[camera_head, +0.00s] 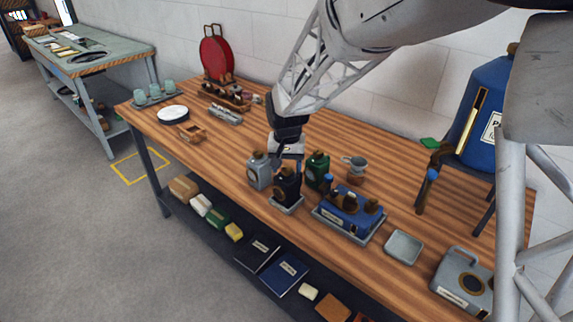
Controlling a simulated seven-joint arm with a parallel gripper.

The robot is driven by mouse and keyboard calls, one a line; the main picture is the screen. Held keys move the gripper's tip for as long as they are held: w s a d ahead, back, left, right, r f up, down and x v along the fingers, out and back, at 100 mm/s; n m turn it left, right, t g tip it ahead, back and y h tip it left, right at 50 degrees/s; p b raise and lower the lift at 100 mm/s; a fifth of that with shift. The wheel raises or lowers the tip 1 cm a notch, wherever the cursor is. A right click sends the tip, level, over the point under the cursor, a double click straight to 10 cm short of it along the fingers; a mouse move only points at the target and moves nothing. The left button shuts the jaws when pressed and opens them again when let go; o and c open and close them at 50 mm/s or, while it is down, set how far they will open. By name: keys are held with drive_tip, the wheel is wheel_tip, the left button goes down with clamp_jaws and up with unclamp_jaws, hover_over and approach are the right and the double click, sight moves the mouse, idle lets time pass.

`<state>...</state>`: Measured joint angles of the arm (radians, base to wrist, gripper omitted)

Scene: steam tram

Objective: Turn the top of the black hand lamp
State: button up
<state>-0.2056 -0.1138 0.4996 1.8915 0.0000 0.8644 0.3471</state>
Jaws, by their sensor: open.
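The black hand lamp (286,188) stands upright on a small grey tray (287,207) near the front edge of the wooden table. A brass-coloured piece shows on its upper part. My gripper (286,163) is open and points down directly above and slightly behind the lamp's top. The gripper is small in this view, so I cannot tell whether its fingers touch the lamp.
A grey lamp (259,170) stands close on the left and a green one (317,170) close on the right. A blue device (348,208) sits on a tray to the right, with an empty dish (404,246) beyond.

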drive_tip(key=shift+f, duration=0.1)
drive_tip(key=c, duration=0.9)
drive_tip(key=shift+c, duration=0.2)
drive_tip(key=shift+n, duration=3.2)
drive_tip(key=o, duration=0.9)
drive_tip(key=shift+o, duration=0.2)
